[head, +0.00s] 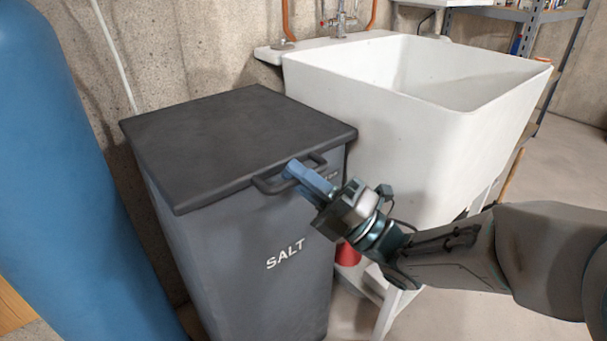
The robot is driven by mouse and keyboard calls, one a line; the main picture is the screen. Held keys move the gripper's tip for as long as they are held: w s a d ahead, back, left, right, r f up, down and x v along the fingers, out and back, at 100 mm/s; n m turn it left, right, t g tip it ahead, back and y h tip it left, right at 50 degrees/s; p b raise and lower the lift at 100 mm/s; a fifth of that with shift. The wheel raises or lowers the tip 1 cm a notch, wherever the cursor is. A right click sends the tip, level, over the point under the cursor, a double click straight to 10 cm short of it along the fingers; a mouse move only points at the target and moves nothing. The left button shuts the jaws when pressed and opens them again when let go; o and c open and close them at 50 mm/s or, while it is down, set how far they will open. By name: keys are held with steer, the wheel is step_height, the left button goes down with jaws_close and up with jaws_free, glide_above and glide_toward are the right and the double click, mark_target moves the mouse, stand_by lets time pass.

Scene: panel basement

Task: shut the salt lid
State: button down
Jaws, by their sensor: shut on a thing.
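The salt bin (245,255) is a tall grey box with "SALT" in white on its front. Its dark lid (235,140) lies flat across the top, and I see no gap along the front edge. A dark loop handle (270,186) sticks out from the lid's front edge. My gripper (296,172) reaches in from the right, and its blue fingers are shut on the handle. The fingers hide part of the handle's bar.
A blue tank (70,190) stands close on the left of the bin. A white utility sink (420,130) stands close on the right, with a red object (348,254) below it. A concrete wall (190,45) is behind. Open floor (570,165) lies at the right.

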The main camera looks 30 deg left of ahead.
steer(key=c, duration=1.5)
jaws_free()
steer(key=shift+a+f, duration=0.15)
steer(key=shift+f, duration=0.35)
steer(key=shift+o, duration=0.2)
steer(key=shift+r, duration=0.15)
steer(key=shift+d, duration=0.35)
steer(key=v, duration=1.3)
steer(key=shift+p, duration=0.35)
steer(key=shift+d, duration=0.15)
